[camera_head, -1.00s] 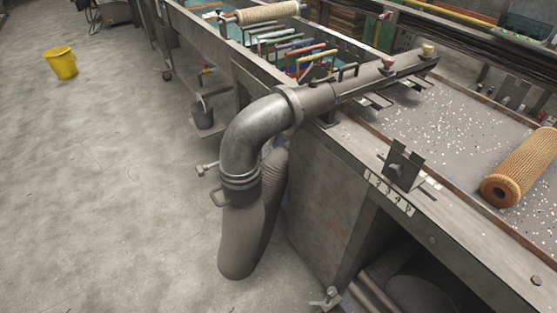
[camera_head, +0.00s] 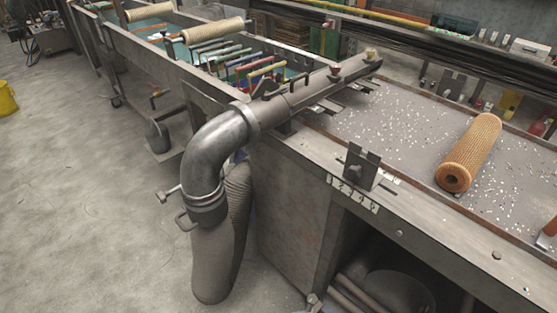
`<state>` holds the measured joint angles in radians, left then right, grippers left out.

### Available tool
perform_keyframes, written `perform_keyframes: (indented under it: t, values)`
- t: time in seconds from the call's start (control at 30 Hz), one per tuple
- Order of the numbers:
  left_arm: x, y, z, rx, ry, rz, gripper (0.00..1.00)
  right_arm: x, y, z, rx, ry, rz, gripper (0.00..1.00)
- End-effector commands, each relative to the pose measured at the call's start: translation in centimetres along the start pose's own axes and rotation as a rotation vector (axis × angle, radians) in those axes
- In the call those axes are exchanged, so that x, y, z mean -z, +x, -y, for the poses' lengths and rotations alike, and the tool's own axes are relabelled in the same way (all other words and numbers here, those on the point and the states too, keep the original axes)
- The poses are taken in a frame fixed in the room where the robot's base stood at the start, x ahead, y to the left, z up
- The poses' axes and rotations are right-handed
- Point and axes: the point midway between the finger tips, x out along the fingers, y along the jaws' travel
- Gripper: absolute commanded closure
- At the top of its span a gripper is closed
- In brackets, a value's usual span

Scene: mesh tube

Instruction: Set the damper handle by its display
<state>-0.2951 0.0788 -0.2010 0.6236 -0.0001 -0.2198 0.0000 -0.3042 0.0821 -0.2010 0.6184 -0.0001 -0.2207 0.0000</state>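A grey metal duct elbow (camera_head: 214,146) joins a straight duct (camera_head: 316,85) along the bench's near left corner. A small dark lever-like part (camera_head: 264,86) sits on top of the straight duct; I cannot tell surely whether it is the damper handle. A dark metal bracket with a round knob (camera_head: 361,165) stands on the bench's front rail. Below it, a white strip with dark marks (camera_head: 355,193) is fixed to the bench face; its marks are too small to read surely. No lit display is discernible. Neither of my grippers is in view.
A tan mesh tube (camera_head: 470,150) lies on the speckled bench top (camera_head: 400,125). A flexible hose (camera_head: 212,265) hangs from the elbow to the floor. A trough with coloured bars (camera_head: 250,65) extends behind. A yellow bucket (camera_head: 6,99) stands at the left edge.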

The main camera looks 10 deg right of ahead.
Motion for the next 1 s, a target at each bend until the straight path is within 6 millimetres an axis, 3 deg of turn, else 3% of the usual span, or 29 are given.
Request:
perform_keyframes:
  t: [1.0]
  values:
    - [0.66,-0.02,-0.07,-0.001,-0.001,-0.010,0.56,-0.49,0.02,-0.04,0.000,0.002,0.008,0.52]
